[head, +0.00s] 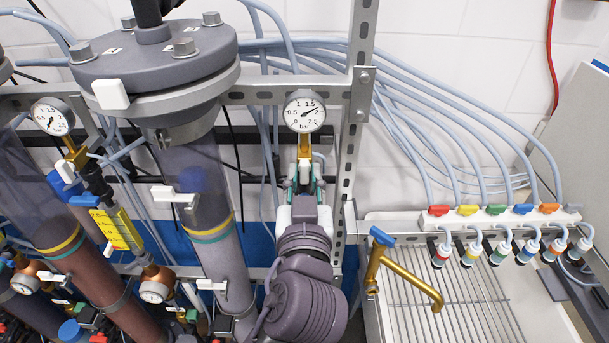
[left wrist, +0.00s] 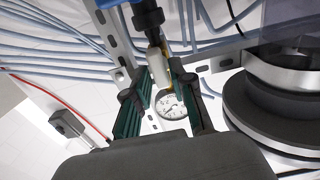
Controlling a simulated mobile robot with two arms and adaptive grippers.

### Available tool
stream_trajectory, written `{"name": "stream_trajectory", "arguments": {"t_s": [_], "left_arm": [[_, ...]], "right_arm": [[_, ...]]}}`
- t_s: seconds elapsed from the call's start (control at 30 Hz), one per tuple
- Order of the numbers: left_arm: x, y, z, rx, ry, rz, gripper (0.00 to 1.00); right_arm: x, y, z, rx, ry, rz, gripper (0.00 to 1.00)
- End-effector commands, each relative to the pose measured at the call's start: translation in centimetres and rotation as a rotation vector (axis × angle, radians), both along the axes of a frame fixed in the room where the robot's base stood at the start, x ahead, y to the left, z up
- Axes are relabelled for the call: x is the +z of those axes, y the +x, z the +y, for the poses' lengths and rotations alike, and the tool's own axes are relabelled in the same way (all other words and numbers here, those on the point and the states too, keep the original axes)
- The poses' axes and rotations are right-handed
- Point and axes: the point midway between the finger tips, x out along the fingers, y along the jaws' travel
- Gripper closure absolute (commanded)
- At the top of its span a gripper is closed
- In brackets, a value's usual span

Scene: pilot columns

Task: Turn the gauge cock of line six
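A round pressure gauge (head: 304,112) in bar, on a brass stem (head: 304,148), hangs on the metal frame. It also shows in the left wrist view (left wrist: 171,105), beyond the fingers. My left gripper (head: 305,182) is just below it, fingers pointing up at the stem. The green-padded fingers are apart (left wrist: 160,72). A pale cylindrical part (left wrist: 157,66) with a black piece above it shows between the tips; contact cannot be told. The gripper hides the cock below the stem in the head view. No line number is readable. My right gripper is not in view.
A clear column with a large grey flange (head: 155,55) stands left of the gripper. Another gauge (head: 52,116) with a blue-handled cock is farther left. An upright rail (head: 352,110) is close on the right. Colored valves (head: 495,211) and a brass spout (head: 405,270) are beyond it.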

Motion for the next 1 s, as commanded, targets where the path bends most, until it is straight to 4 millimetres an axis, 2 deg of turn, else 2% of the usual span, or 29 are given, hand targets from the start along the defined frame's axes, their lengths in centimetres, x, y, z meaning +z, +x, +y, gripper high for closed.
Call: {"name": "stream_trajectory", "arguments": {"t_s": [0.03,0.1,0.57,1.0], "left_arm": [[0.0,0.0,0.0,0.0,0.0,0.0,0.89],[0.0,0.0,0.0,0.0,0.0,0.0,1.0],[0.1,0.0,0.0,0.002,0.06,0.001,1.0],[0.2,0.0,-0.1,0.001,0.404,0.003,1.0]], "right_arm": [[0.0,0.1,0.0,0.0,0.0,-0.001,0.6],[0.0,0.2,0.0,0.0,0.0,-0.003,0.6],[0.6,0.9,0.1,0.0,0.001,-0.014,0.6],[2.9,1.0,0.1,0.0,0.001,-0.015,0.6]]}}
